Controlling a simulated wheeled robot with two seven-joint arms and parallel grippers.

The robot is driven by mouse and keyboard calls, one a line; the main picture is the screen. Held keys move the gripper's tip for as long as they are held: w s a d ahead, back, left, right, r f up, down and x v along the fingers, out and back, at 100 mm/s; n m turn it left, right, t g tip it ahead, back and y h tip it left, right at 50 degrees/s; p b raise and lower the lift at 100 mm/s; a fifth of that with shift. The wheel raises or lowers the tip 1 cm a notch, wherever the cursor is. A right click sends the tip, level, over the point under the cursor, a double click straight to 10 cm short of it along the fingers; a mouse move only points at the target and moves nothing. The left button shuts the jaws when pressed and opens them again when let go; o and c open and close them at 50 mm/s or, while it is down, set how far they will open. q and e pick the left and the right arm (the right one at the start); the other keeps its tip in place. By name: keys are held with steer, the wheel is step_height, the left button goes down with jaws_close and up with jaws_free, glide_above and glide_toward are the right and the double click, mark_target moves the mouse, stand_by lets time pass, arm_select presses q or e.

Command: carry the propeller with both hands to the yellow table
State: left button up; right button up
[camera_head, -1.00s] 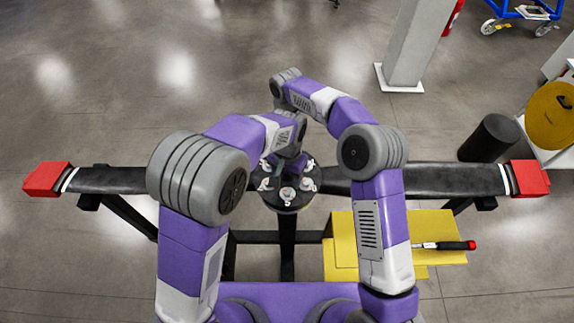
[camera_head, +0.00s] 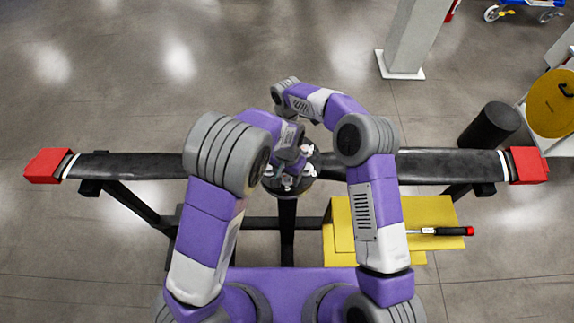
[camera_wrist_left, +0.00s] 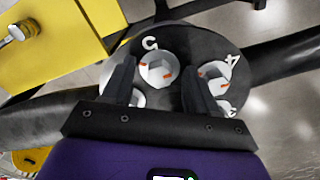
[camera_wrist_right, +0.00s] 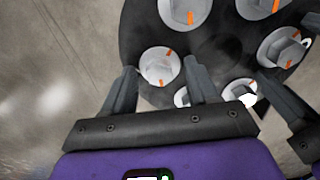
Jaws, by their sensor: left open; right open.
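The propeller (camera_head: 115,166) is a long black bar with red blocks at both ends and a round hub with numbered bolts in the middle. My left gripper (camera_head: 289,172) is over this hub. In the left wrist view the left gripper (camera_wrist_left: 155,68) is open, its fingers on either side of the bolt marked 5 (camera_wrist_left: 157,66). In the right wrist view my right gripper (camera_wrist_right: 160,66) is open, its fingers on either side of another hub bolt (camera_wrist_right: 159,67). Contact cannot be told. The right fingers are hidden in the head view. The yellow table (camera_head: 432,211) is right of centre.
A wrench with a black and red handle (camera_head: 445,231) lies on the yellow table. A dark frame (camera_head: 133,212) stands under the propeller. A black cylinder (camera_head: 489,125), a grey pillar (camera_head: 408,45) and a yellow disc (camera_head: 551,105) are at the right. The far left floor is clear.

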arm_select(q)
jaws_close()
arm_select(e)
jaws_close()
stand_by(1.2)
arm_select(q)
steer(key=shift+w+d+r, duration=0.1)
steer(key=shift+r, duration=0.1)
arm_select(e)
steer(key=shift+w+r, duration=0.15)
steer(key=shift+r, duration=0.15)
